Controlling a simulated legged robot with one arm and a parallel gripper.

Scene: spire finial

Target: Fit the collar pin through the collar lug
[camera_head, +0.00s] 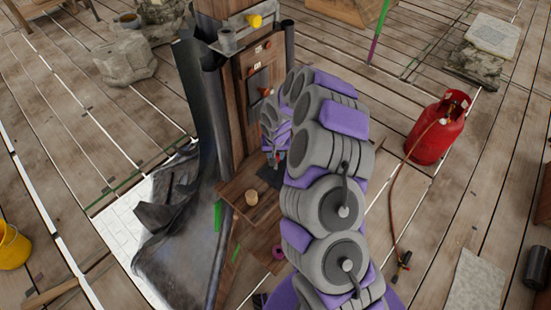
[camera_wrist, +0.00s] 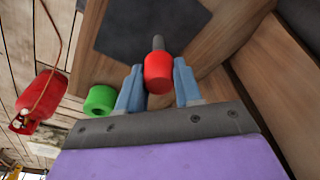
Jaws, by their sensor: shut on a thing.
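My gripper (camera_wrist: 158,88) is shut on a red-headed pin (camera_wrist: 158,70), taken to be the collar pin. The head sits between the two blue-grey fingers, and a short grey shank (camera_wrist: 158,43) points away from my gripper. In the head view, my arm mostly hides my gripper, which is low beside the wooden post (camera_head: 239,95). A yellow-headed piece (camera_head: 254,21) and a grey cup-like fitting (camera_head: 227,40) are at the post's top. Small red-orange pieces show on its face. I cannot tell which part is the collar lug.
A wooden shelf (camera_head: 236,190) at the post's foot carries a tan cylinder (camera_head: 251,198). A green hollow cylinder (camera_wrist: 100,100) is left of my gripper in the wrist view. Dark sheeting (camera_head: 185,230) hangs left of the post. A red gas bottle (camera_head: 437,130) with a hose stands right.

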